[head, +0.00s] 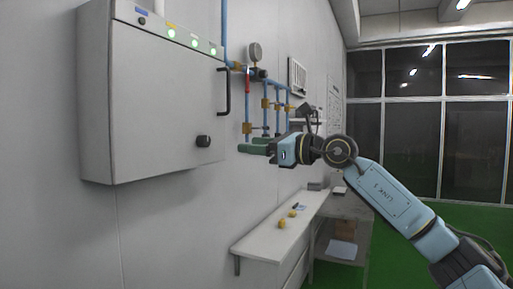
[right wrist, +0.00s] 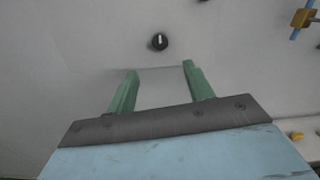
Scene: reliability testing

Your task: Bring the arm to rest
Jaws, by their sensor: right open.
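My right arm (head: 385,195) comes in from the lower right in the head view and reaches toward the wall. My right gripper (head: 243,148) has green fingers and stands in front of the wall, to the right of the grey cabinet's black knob. In the right wrist view the two green fingers (right wrist: 158,80) are spread apart with nothing between them. The black rotary knob (right wrist: 157,41) shows beyond the fingertips, apart from them. My left gripper is in neither view.
The grey cabinet (head: 150,100) has green lights and a black handle (head: 224,92). Blue pipes with a gauge (head: 255,51) run along the wall behind the gripper. A white shelf (head: 270,240) below holds small yellow items. Green floor (head: 460,218) lies open at right.

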